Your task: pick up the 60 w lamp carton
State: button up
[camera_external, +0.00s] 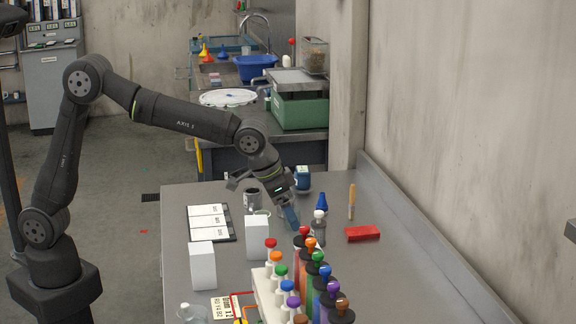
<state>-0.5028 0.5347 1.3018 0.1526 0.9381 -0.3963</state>
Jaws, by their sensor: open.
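Two plain white upright cartons stand on the grey bench, one at the left (202,265) and one nearer the middle (257,236). A small blue box-like item (302,178) with a pale mark stands farther back. No 60 W print is readable on any of them, so I cannot tell which is the lamp carton. My gripper (288,213) is open and points down over the middle of the bench, behind and right of the middle white carton. Its fingers are small and partly hidden, and no held object is clear.
A rack of colour-capped tubes (268,287) fills the front middle. A grey bottle (318,228), a dark mug (252,199), a board with white cards (210,222) and a red block (362,233) are nearby. The bench's right side is mostly clear beside a raised edge.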

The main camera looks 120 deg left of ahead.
jog(key=x, duration=0.9)
jog(key=shift+w+a+f, duration=0.1)
jog(key=shift+f, duration=0.3)
jog(key=shift+w+x, duration=0.2)
jog(key=shift+x, duration=2.65)
jog(key=shift+c, duration=0.4)
jog(key=shift+r, duration=0.1)
jog(key=c, duration=1)
